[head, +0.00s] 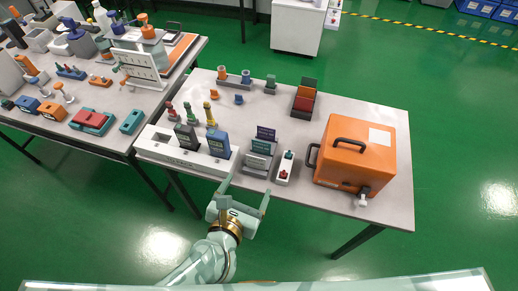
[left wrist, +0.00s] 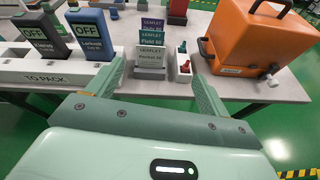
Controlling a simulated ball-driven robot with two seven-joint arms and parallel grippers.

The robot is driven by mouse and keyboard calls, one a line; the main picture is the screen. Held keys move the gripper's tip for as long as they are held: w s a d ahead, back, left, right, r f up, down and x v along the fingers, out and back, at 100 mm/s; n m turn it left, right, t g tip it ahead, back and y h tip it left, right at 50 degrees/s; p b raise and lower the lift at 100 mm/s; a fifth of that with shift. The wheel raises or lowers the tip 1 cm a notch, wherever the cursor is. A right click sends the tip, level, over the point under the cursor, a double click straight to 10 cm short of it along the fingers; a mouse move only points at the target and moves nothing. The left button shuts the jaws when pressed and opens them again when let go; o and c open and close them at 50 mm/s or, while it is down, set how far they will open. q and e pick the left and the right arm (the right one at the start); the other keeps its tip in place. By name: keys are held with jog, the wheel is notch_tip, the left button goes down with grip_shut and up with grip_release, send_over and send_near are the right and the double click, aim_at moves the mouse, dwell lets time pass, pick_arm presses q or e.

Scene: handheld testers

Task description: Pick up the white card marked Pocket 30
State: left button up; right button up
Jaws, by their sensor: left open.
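The white card marked Pocket 30 (left wrist: 150,57) stands at the front of a stepped grey holder, below a green Field card (left wrist: 151,39) and a dark purple card (left wrist: 153,25). In the head view the white card (head: 257,162) is near the table's front edge, and its print is too small to read. My left gripper (head: 247,187) is open and empty, in front of the holder. In the left wrist view its two fingers (left wrist: 158,74) stand apart on either side of the card's line, not touching it. My right gripper is not in view.
Left of the holder, a white TO PACK tray (head: 160,151) bears a dark tester (head: 186,136) and a blue tester (head: 218,144). Close on the right is a small white box (head: 285,167) with red and green parts, then a large orange case (head: 350,155).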

aim_at(256, 161)
pick_arm(q)
jog(key=shift+n+y, duration=0.3)
jog(key=shift+n, duration=0.6)
jog(key=x, duration=0.3)
jog(key=f+b+x, duration=0.1)
jog(key=x, duration=0.2)
jog(key=b+x, duration=0.1)
jog(key=x, duration=0.3)
jog(key=shift+s+a+f, duration=0.2)
jog(key=shift+a+f, duration=0.05)
jog(key=shift+a, duration=0.15)
jog(key=shift+w+d+f+b, duration=0.15)
jog(key=shift+w+b, duration=0.2)
jog(key=shift+w, duration=0.25)
jog(key=x, duration=0.1)
jog(key=b+x, duration=0.1)
jog(key=x, duration=0.3)
jog(key=shift+a+f+b, duration=0.25)
jog(key=shift+a+b, duration=0.1)
jog(key=shift+b, duration=0.05)
jog(key=shift+r, duration=0.1)
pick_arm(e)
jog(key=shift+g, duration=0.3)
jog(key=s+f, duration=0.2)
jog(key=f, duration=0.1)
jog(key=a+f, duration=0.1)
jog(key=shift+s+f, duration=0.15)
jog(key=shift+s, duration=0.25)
pick_arm(q)
jog(key=c, duration=1)
